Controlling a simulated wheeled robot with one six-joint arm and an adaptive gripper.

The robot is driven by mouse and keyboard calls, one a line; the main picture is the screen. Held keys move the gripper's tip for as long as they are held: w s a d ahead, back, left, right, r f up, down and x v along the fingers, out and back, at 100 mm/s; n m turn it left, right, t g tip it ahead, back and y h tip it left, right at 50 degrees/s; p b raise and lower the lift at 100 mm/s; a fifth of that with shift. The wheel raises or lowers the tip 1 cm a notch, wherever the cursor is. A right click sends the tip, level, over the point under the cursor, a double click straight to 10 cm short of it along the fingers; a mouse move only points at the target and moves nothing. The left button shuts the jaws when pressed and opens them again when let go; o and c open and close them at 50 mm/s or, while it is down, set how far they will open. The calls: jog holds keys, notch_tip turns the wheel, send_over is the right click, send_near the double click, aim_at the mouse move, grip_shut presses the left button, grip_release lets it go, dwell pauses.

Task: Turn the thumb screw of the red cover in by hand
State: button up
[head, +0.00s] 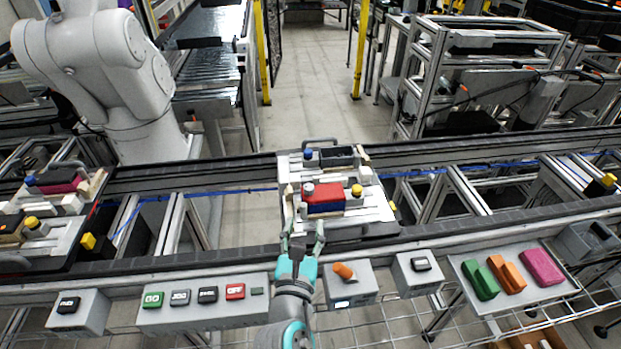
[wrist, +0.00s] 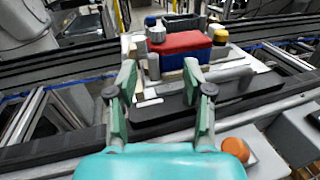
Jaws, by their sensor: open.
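The red cover (head: 326,188) sits on a blue body on the pallet (head: 364,228) at mid-belt. It also shows in the wrist view (wrist: 182,42). A pale round knob (head: 308,188), seemingly the thumb screw, stands at the cover's left end. In the wrist view this knob (wrist: 157,34) has a blue top behind it. I cannot tell how deep its thread sits. My gripper (head: 303,238) is at the pallet's near edge, short of the cover. In the wrist view my gripper (wrist: 160,78) has its fingers spread, with nothing between them.
A yellow knob (head: 357,190) stands right of the cover, and a dark box (head: 337,156) behind it. Button boxes (head: 203,309) and an orange knob (head: 344,271) line the front. A tray (head: 553,293) of coloured covers is at right. Another loaded pallet is at left.

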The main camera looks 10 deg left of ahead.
aim_at(308, 192)
jog(key=shift+w+a+r, duration=0.1)
jog(key=shift+w+r, duration=0.1)
jog(key=shift+w, duration=0.2)
jog(key=shift+w+a+r, duration=0.1)
jog(key=shift+w+r, duration=0.05)
jog(key=shift+w, duration=0.25)
jog(key=w, duration=1)
jog(key=shift+w+a, duration=0.1)
jog(key=shift+c, duration=0.2)
grip_shut()
